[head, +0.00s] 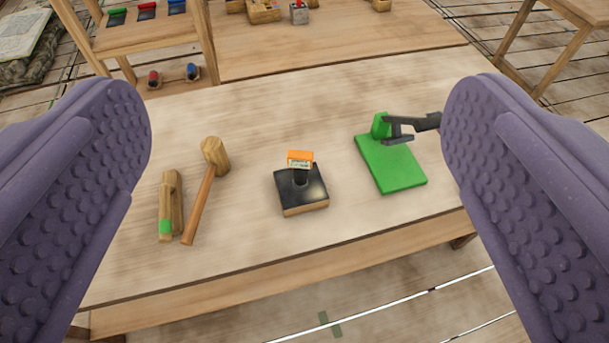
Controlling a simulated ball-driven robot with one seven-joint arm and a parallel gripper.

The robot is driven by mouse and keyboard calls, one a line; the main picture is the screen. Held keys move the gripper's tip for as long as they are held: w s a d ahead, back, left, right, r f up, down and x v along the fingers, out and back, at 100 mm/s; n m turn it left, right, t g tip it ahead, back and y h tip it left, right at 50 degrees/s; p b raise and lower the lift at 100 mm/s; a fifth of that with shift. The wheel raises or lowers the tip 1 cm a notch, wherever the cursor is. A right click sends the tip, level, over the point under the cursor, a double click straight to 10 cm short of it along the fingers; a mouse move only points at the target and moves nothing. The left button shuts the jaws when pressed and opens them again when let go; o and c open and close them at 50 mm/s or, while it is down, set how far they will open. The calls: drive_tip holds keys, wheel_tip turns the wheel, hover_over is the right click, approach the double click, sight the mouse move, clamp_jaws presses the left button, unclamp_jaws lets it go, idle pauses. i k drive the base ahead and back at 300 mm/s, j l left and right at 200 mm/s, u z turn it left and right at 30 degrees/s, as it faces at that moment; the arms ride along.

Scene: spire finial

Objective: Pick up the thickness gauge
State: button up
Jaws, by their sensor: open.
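A dark grey tool with two jaws (398,131), which looks like the thickness gauge, is at the green stand (396,171) on the right of the workbench. Its jaws are around or beside the green upright; I cannot tell which. Its right end runs behind my right finger. A small orange piece with a pale face (300,159) is at a black-topped wooden block (302,200) in the middle; I cannot rule out that it is a gauge. My gripper (297,120) is open and empty, its purple studded fingers wide apart above the bench.
A wooden mallet (215,157) and a wooden piece with a green patch (170,207) lie at the left of the workbench (270,105). A wooden rack (135,38) stands behind at left. Another table (340,35) with small objects is at the back. The bench front is clear.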

sight(299, 161)
drive_tip(key=i+l, duration=0.15)
drive_tip(key=i, duration=0.3)
drive_tip(key=i+l, duration=0.2)
drive_tip(key=i, duration=0.3)
drive_tip(key=i+l, duration=0.15)
drive_tip(key=i, duration=0.3)
